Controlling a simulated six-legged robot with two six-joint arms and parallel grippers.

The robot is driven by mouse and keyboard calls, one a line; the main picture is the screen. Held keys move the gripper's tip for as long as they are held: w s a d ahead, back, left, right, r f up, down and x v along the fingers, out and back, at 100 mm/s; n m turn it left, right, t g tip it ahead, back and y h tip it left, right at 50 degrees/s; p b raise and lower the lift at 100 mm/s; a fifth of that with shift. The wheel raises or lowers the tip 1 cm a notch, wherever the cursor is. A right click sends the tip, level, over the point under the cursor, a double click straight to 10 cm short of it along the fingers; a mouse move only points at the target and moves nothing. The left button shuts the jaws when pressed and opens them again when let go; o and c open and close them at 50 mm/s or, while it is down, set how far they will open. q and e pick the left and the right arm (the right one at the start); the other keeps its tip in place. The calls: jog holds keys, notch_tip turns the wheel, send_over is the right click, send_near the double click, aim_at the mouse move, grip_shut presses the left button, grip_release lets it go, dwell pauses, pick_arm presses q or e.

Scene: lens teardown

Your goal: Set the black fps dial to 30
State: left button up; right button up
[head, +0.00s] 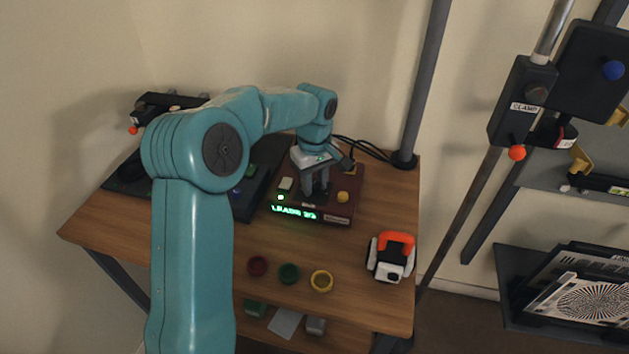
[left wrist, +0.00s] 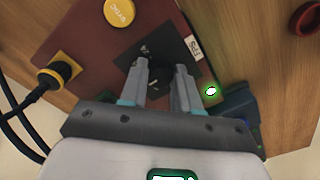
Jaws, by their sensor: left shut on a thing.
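The dark red control box (head: 333,208) stands at the back of the wooden table. A green lit display (head: 294,212) on its front reads "LEADS" and a number I cannot read surely. My left gripper (head: 314,190) reaches down onto the box top. In the left wrist view its fingers (left wrist: 164,72) are shut around the black fps dial, which they mostly hide. The dial's black plate (left wrist: 188,52) shows a "24" mark, with a white FPS label (left wrist: 194,48) beside it. The dial's exact pointing is hidden. My right gripper is in neither view.
A yellow SYNC button (left wrist: 119,13) and a yellow-collared cable plug (left wrist: 60,74) are on the box. Red (head: 257,266), green (head: 288,274) and yellow (head: 321,281) rings lie in front. An orange-and-white device (head: 391,257) stands at right. A dark post (head: 425,80) rises behind.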

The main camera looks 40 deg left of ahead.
aim_at(314, 185)
pick_arm(q)
jog(key=o, duration=1.1)
jog(key=shift+a, duration=0.1)
jog(key=shift+c, duration=0.2)
jog(key=shift+r, duration=0.1)
notch_tip(314, 185, up, 16)
jog(key=p, duration=0.3)
